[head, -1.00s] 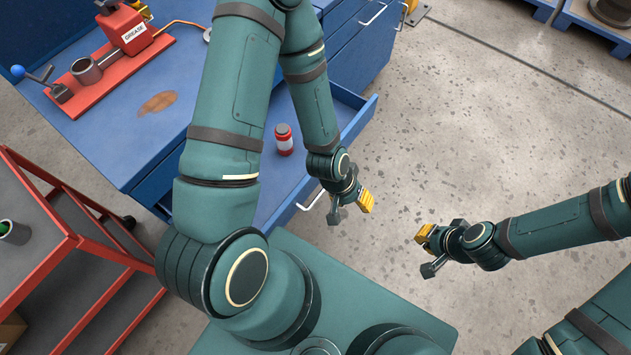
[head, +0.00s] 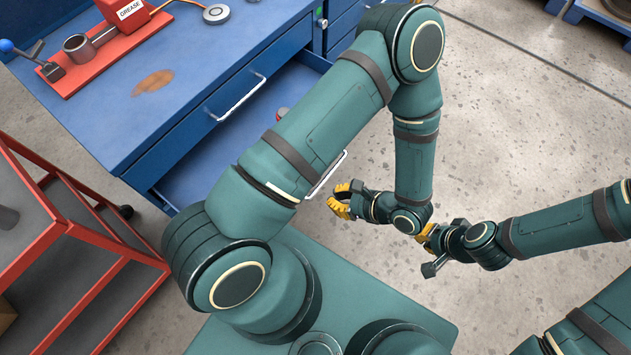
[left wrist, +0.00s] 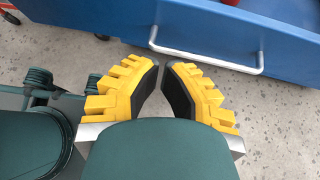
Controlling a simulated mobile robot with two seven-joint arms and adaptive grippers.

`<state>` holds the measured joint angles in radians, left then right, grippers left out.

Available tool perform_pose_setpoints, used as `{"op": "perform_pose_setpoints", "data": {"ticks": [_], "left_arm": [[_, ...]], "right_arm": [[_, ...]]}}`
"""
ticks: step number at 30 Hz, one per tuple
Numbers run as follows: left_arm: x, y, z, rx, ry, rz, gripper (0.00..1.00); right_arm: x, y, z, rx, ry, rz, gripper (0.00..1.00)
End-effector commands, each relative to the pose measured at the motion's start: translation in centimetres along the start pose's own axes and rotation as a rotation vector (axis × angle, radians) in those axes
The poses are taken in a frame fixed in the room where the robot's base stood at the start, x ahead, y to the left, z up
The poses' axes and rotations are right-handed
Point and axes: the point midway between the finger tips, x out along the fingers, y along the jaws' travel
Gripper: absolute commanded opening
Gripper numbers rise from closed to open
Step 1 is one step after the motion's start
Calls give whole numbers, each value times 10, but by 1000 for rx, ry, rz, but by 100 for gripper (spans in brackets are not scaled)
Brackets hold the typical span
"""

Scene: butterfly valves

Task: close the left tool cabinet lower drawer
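The lower drawer (head: 200,172) of the blue cabinet is pulled out, with its handle (head: 326,176) on the front. The left wrist view shows the drawer front (left wrist: 215,30) and its white handle (left wrist: 205,62) just beyond my fingertips. My left gripper (head: 335,198) is empty, with its yellow fingers apart and a small gap between the tips. It is close to the handle on its outer side, and I see no grip on it. My left arm hides part of the drawer. My right gripper (head: 424,248) is at the right, away from the cabinet, its fingers partly hidden.
The upper drawer handle (head: 237,99) is above. A red grease tool (head: 100,45) lies on the cabinet top. A red cart (head: 70,235) stands at the left.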

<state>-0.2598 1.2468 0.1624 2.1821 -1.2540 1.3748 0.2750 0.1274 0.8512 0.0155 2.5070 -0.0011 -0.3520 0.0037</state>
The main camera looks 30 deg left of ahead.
Motion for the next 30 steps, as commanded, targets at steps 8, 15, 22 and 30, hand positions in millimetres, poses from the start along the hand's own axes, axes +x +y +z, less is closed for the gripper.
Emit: {"op": "perform_pose_setpoints", "data": {"ticks": [8, 15, 22, 30], "left_arm": [[0, -22, 3, 5, -79, -128, 0], [37, -26, 5, 6, -78, -122, 0], [74, -30, 8, 5, -76, -122, 0], [91, -33, 10, 5, -76, -124, 0]], "right_arm": [[4, 1, 1, -1, -1, 0, 0], [9, 3, 0, -1, 1, 0, 0], [14, 5, 0, -2, 4, 0, 0], [16, 6, -1, -2, 5, 0, 0]]}}
